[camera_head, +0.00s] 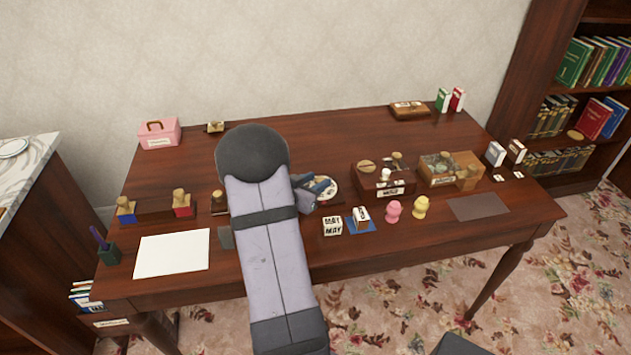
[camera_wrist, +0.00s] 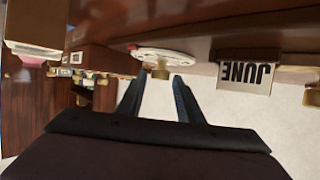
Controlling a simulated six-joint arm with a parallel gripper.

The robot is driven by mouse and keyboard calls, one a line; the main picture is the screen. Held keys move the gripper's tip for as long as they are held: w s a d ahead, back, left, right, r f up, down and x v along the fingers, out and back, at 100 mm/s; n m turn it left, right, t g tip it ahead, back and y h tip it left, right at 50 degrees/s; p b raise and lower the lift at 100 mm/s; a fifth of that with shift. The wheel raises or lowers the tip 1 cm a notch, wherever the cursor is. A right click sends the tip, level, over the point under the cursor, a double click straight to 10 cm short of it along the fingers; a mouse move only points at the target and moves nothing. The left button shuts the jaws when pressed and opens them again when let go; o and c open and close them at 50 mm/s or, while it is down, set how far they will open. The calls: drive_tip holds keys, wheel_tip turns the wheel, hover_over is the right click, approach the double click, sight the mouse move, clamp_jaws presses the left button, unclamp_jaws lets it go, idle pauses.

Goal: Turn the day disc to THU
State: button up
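The day disc (camera_head: 326,187) is a round white dial on the desk, partly hidden by my gripper in the head view. It also shows in the wrist view (camera_wrist: 178,57), where the picture is upside down, with a brass knob (camera_wrist: 161,71) on it and a small red mark at its edge. No day name is legible. My gripper (camera_head: 312,186) is at the disc's left side in the head view. In the wrist view my gripper (camera_wrist: 158,80) has its two dark fingers apart, with the knob in line between their tips. I cannot tell whether they touch it.
A white block reading JUNE (camera_wrist: 245,75) stands near the disc in the wrist view. Lettered blocks (camera_head: 332,227), pink (camera_head: 393,211) and yellow (camera_head: 421,207) knobbed pieces stand in front. A wooden box (camera_head: 384,180) stands to the right. The desk's back middle is clear.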

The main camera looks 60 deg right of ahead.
drive_tip(key=shift+o, duration=0.2)
drive_tip(key=shift+v, duration=3.7)
drive_tip(key=shift+d, duration=0.1)
